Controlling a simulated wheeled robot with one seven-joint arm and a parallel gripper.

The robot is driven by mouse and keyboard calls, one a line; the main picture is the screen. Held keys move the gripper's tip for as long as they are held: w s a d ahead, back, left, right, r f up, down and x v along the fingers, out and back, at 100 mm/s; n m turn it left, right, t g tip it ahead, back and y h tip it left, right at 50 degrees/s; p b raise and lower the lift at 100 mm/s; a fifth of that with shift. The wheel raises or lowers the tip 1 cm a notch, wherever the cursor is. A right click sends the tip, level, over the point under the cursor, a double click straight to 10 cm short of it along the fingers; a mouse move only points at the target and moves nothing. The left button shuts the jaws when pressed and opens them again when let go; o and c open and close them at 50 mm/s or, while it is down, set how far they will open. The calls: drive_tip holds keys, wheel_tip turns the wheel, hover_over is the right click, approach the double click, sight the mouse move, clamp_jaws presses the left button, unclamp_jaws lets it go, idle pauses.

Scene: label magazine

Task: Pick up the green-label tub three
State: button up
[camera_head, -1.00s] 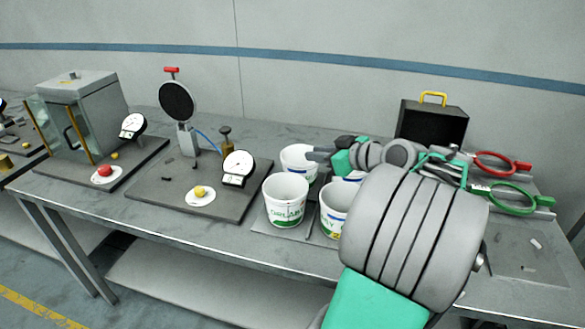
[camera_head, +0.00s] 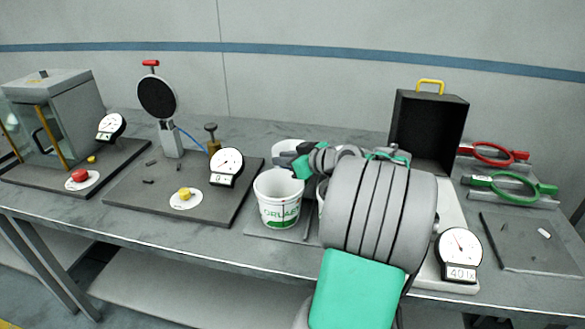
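A white tub with green lettering (camera_head: 278,213) stands upright at the front left of the tub group, its open mouth facing up. A second white tub (camera_head: 285,147) stands behind it, mostly hidden by my gripper. A sliver of another white tub (camera_head: 321,197) shows to the right, the rest covered by my arm. I cannot read which tub is number three. My gripper (camera_head: 287,164) is above the tubs, its dark fingers over the rear tub and the front tub's back rim. I cannot tell whether the fingers are apart.
The tubs stand on a grey mat (camera_head: 262,227). To the left are a dial gauge (camera_head: 227,166) and a round black plate on a stand (camera_head: 157,97). An open black case (camera_head: 428,118), a second gauge (camera_head: 459,254) and red (camera_head: 494,153) and green ringed tools (camera_head: 513,186) lie right.

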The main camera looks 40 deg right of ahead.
drive_tip(key=shift+c, duration=0.6)
clamp_jaws()
idle(0.8)
